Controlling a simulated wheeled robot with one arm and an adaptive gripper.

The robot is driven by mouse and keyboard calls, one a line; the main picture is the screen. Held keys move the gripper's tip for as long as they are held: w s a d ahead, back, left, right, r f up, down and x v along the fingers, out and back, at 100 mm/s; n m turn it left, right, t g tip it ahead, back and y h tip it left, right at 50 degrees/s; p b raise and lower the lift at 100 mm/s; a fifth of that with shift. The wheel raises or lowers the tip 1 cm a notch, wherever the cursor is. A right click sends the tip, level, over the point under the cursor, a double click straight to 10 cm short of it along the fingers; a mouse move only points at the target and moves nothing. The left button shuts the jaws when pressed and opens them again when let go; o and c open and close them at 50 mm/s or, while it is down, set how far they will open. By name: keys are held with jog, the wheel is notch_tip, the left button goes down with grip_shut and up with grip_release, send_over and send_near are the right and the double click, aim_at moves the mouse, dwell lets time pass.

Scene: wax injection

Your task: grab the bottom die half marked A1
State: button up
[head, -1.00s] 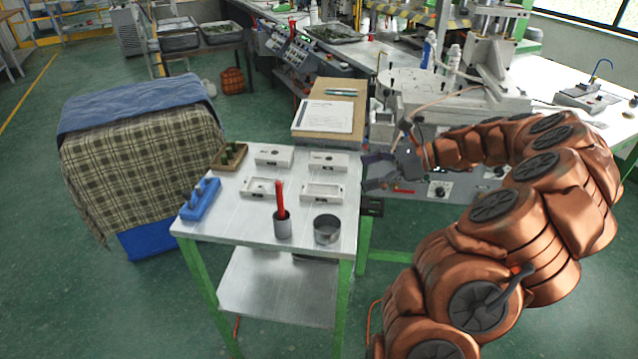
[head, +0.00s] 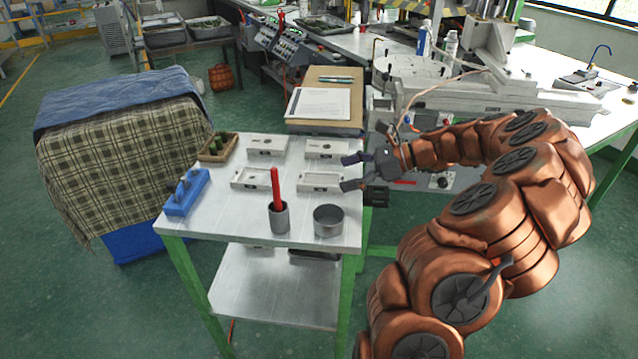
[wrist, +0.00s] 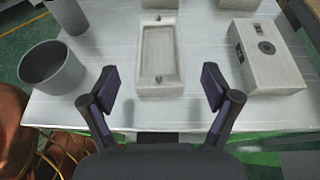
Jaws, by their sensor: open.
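A pale die half with a long shallow recess (head: 320,182) lies at the right of the table; the wrist view shows it ahead, between my fingers' directions (wrist: 142,88), with a small pin at each end. A second recessed half (head: 251,179) lies to its left. Two flat-topped blocks with a hole lie behind, one on the left (head: 267,146) and one on the right (head: 326,148); the right one also shows in the wrist view (wrist: 268,70). I cannot read any A1 mark. My gripper (head: 350,173) is open and empty at the table's right edge, apart from the recessed half.
A metal cup (head: 328,221) and a grey holder with a red stick (head: 278,216) stand at the front. A blue rack (head: 186,195) and a wooden tray (head: 218,148) are at the left. A board with paper (head: 322,105) lies behind the table.

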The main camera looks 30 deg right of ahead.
aim_at(316, 181)
jog(key=shift+p+x, duration=0.4)
jog(key=shift+x, duration=2.3)
jog(key=shift+r, duration=0.1)
jog(key=c, duration=1.5)
